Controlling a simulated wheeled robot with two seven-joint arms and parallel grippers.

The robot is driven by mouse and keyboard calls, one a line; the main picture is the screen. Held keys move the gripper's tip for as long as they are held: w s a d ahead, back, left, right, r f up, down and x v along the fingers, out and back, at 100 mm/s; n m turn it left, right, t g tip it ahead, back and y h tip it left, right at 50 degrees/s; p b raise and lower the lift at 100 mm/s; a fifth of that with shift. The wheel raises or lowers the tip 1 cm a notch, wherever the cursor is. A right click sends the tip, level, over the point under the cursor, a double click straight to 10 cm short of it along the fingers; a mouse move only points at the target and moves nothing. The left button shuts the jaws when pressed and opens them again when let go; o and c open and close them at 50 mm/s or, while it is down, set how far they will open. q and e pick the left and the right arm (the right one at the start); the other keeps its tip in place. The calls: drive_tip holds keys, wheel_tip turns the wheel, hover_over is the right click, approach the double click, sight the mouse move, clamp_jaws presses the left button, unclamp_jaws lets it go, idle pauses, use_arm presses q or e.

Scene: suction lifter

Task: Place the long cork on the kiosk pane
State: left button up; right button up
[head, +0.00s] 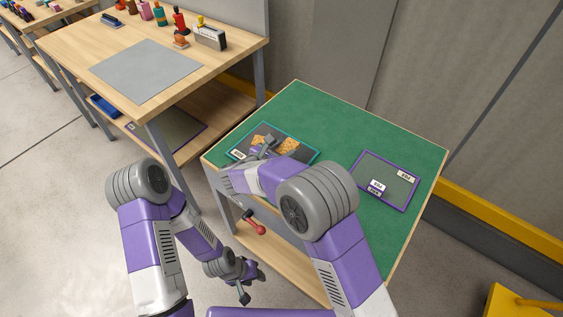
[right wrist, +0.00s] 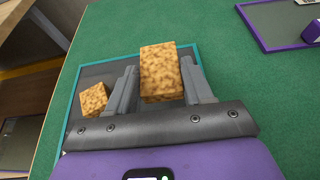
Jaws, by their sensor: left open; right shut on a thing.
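My right gripper (right wrist: 160,88) is shut on a speckled tan cork block (right wrist: 161,70), the longer-looking one, over a dark pane with a teal frame (right wrist: 76,100). A shorter cork block (right wrist: 93,99) lies on that pane, left of the fingers. In the head view the teal-framed pane (head: 312,158) is at the green table's left end, partly hidden by my right arm. A grey pane with a purple frame (head: 390,172) lies to its right, with small labels I cannot read. My left gripper (head: 244,287) is open and empty, low beside the table.
The green table top (head: 330,118) is clear between and behind the panes. A red knob (head: 255,227) shows below its edge. A wooden workbench (head: 80,50) at upper left bears a grey mat (head: 146,69) and several small items. A wall stands behind; a yellow object (head: 515,303) is at lower right.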

drive_tip(key=shift+f+b, duration=0.8)
drive_tip(key=shift+f, duration=1.55)
drive_tip(key=shift+f, duration=0.1)
drive_tip(key=o, duration=1)
